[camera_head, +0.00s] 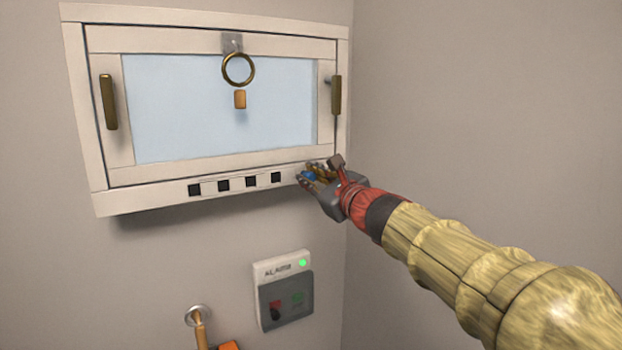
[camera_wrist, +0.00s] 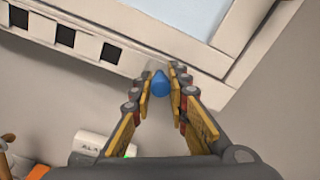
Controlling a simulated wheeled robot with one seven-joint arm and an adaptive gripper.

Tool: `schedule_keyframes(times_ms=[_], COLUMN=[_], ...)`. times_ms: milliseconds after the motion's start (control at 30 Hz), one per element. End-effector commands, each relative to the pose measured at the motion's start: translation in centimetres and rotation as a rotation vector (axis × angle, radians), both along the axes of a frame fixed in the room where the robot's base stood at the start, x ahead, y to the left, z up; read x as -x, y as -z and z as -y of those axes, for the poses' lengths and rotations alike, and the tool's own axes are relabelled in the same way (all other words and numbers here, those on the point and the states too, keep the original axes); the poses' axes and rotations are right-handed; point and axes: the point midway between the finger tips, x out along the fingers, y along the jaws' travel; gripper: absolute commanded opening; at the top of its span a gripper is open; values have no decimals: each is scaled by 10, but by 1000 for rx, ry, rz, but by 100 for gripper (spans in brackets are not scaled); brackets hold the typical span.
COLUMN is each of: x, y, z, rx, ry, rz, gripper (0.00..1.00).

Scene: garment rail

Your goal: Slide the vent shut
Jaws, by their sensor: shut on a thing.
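The vent is a pale strip (camera_head: 237,184) along the bottom rail of the window frame, with several square slots that show dark and uncovered. A slot (camera_wrist: 65,36) also shows in the wrist view. At the strip's right end is a small blue knob (camera_head: 308,176), also in the wrist view (camera_wrist: 161,87). My gripper (camera_head: 313,172) is at the lower right corner of the window, right of the slots. In the wrist view its fingers (camera_wrist: 162,77) are shut on the blue knob, one on each side. The fingers partly hide the knob in the head view.
The window pane (camera_head: 200,110) has a brass ring (camera_head: 238,69) with an orange tag and brass handles (camera_head: 108,102) on both sides. A wall corner is close on the right. Below are an alarm box (camera_head: 285,290) with a green light and a pipe (camera_head: 200,325).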

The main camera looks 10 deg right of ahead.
Motion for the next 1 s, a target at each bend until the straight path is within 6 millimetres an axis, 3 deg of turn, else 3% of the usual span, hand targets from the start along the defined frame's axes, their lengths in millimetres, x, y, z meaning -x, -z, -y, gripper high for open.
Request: schedule_keyframes(times_ms=[300, 567, 600, 900, 1000], x=[10, 10, 10, 10, 10], y=[2, 0, 0, 0, 0], z=[-32, -32, -32, -31, -31], rx=[0, 0, 0, 0, 0], ry=[-6, -6, -6, -4, -4], rz=[1, 0, 0, 1, 1], gripper=[0, 0, 19, 36, 36])
